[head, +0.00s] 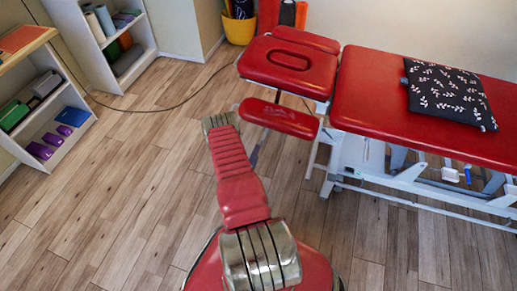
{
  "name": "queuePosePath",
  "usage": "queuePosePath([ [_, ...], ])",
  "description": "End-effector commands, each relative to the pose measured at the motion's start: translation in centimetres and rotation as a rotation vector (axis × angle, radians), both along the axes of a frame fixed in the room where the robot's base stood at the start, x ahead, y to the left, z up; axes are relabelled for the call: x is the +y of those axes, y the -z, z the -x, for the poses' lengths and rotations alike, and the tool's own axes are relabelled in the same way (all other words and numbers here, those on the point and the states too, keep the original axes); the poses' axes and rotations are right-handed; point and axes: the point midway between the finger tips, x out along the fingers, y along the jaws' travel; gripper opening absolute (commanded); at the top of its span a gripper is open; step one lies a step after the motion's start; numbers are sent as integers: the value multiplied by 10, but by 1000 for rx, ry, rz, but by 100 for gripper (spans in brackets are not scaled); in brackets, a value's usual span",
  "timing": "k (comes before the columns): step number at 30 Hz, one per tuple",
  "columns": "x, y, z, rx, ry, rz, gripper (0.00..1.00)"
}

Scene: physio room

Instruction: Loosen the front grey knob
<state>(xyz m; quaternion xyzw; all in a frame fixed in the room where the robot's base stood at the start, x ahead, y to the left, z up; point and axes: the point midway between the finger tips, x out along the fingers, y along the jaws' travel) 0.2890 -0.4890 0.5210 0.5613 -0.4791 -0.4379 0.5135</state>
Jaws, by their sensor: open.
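The red treatment table (375,107) stands at the right on a pale metal frame. Its red headrest (288,63) is at its left end, with a red armrest pad (280,118) on the near side. I cannot make out a grey knob; the parts under the headrest and pad are small and partly hidden. My red arm reaches up from the bottom middle to a metal joint left of the pad. My gripper is not visible beyond that joint.
A black patterned cushion (448,94) lies on the table. Shelves with rolls and blocks (100,40) stand at the left. A yellow bucket (238,30) is at the back. A dark cable (150,109) crosses the floor. The wooden floor (110,190) at left is clear.

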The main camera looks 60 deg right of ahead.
Motion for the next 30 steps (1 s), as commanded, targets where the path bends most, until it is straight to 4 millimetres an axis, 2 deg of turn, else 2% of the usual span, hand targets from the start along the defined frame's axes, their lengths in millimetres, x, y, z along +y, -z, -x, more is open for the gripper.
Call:
queuePosePath([
  [1, 10, 1, 0, 3, -4, -3, 61],
  [6, 37, 1, 4, 2, -4, -2, 61],
  [11, 50, 1, 6, 1, -3, -1, 61],
  [30, 53, 1, 8, 0, -1, 0, 61],
])
